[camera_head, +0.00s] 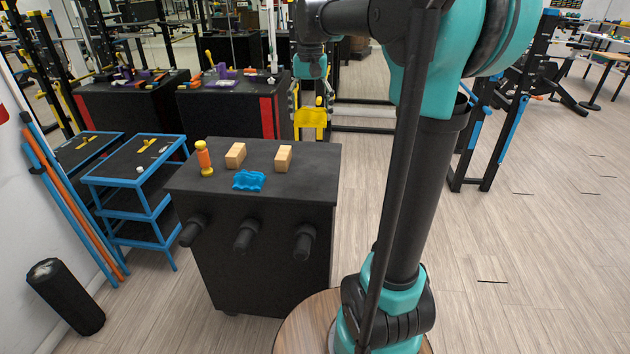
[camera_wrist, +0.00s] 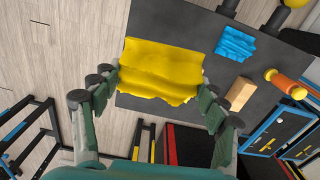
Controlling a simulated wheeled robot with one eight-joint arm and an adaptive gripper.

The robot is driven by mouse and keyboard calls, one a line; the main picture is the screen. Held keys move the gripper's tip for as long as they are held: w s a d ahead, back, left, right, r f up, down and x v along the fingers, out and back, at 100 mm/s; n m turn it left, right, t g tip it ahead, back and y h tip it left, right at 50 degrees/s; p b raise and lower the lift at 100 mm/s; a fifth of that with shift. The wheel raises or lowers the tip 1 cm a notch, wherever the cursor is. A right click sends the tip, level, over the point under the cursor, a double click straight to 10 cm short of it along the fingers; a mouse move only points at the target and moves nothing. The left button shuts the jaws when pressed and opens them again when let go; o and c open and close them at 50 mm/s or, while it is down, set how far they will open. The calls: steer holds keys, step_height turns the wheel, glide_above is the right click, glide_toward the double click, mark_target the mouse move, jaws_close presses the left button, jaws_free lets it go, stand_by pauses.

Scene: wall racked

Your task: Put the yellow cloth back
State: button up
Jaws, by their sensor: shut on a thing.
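The yellow cloth (camera_head: 311,118) hangs in my gripper (camera_head: 311,103) behind the far right edge of the black cabinet's top (camera_head: 310,178) in the head view. In the wrist view the yellow cloth (camera_wrist: 160,66) is spread and slightly crumpled between the fingers of my gripper (camera_wrist: 158,92). The fingers are shut on its two sides. It covers part of the cabinet top (camera_wrist: 200,22) in that view and appears to be above it. A blue cloth (camera_head: 248,180) lies folded on the cabinet near the front edge; it also shows in the wrist view (camera_wrist: 235,43).
A blue-framed shelf (camera_head: 138,180) is at left. The cabinet top's right part is clear.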

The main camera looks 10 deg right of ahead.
mark_target(311, 180)
steer(key=shift+f, duration=0.1)
step_height(311, 180, down, 19)
steer(key=shift+f, duration=0.2)
stand_by(0.6)
steer(key=shift+f, duration=0.1)
steer(key=o, duration=1.2)
steer(key=shift+c, duration=0.2)
steer(key=shift+f, duration=0.1)
step_height(311, 180, up, 17)
steer(key=shift+a+r, duration=0.1)
steer(key=shift+r, duration=0.1)
steer(key=s+d+f, duration=0.1)
steer(key=s+f, duration=0.2)
steer(key=f, duration=0.1)
steer(key=s+d+f+n+t, duration=0.1)
steer(key=s+f, duration=0.3)
steer(key=f, duration=0.1)
steer(key=s+f+t, duration=0.1)
steer(key=s+f, duration=0.2)
steer(key=f, duration=0.1)
steer(key=shift+s+d+f, duration=0.35)
steer(key=shift+s+d, duration=0.05)
steer(key=s+d+f+n+t, duration=0.1)
steer(key=s+f+t, duration=0.1)
steer(key=s+f, duration=0.8)
steer(key=shift+s+d+f+n, duration=0.2)
steer(key=shift+s+n, duration=0.2)
steer(key=shift+s, duration=0.2)
